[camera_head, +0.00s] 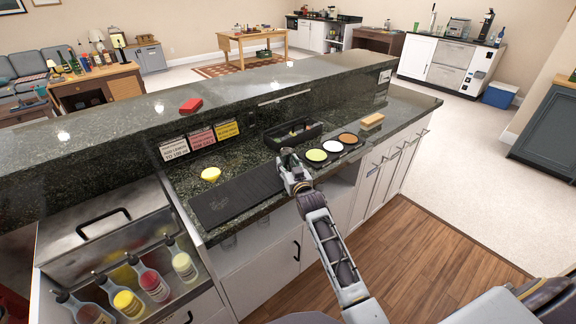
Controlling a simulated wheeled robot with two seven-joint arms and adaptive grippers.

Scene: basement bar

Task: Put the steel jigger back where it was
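I cannot make out a steel jigger; anything between the fingers is too small to tell. My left gripper is out of the picture.
A black caddy (294,134) stands just behind the gripper, and a wooden block (372,121) lies to the right. Several bottles (128,302) stand in the steel well at left. The raised granite ledge (250,88) runs behind.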

